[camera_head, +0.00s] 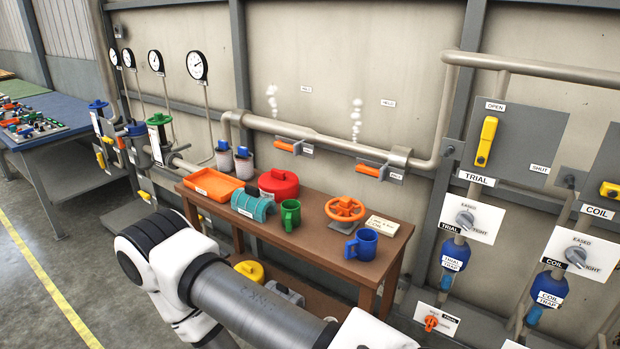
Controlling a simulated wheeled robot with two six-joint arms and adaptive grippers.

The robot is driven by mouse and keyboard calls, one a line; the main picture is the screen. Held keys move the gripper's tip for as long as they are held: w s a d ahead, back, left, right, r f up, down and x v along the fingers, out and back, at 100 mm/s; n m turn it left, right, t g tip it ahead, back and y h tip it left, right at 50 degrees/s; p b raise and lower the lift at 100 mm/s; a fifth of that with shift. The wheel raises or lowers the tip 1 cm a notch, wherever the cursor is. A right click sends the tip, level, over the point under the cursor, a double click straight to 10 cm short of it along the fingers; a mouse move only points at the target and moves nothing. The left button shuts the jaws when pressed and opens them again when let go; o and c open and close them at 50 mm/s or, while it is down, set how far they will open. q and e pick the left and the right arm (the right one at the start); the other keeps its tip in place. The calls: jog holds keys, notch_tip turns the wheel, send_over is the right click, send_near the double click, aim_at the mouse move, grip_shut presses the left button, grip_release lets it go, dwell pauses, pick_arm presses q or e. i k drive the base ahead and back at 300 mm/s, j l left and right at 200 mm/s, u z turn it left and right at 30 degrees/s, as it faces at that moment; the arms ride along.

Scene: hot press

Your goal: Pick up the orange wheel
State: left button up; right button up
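The orange wheel (344,208) is a spoked handwheel on the right half of the brown wooden table (310,238). It rests on a small grey base. One of my arms, white and grey, crosses the bottom of the head view in front of the table. Neither gripper shows in the frame, so I cannot see their fingers. Nothing covers the wheel.
A red lidded pot (278,185), a teal ribbed piece (252,206) and an orange tray (213,184) fill the left half.

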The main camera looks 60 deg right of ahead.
aim_at(345, 208)
jog(key=i+z, duration=0.15)
jog(key=z, duration=0.35)
jog(key=i+j+z, duration=0.1)
jog(key=z, duration=0.35)
jog(key=i+j+z, duration=0.15)
jog(key=z, duration=0.35)
jog(key=i+j+z, duration=0.15)
jog(key=z, duration=0.3)
jog(key=i+j+z, duration=0.1)
jog(key=j+z, duration=0.2)
jog(key=z, duration=0.2)
jog(key=j+z, duration=0.25)
jog(key=z, duration=0.25)
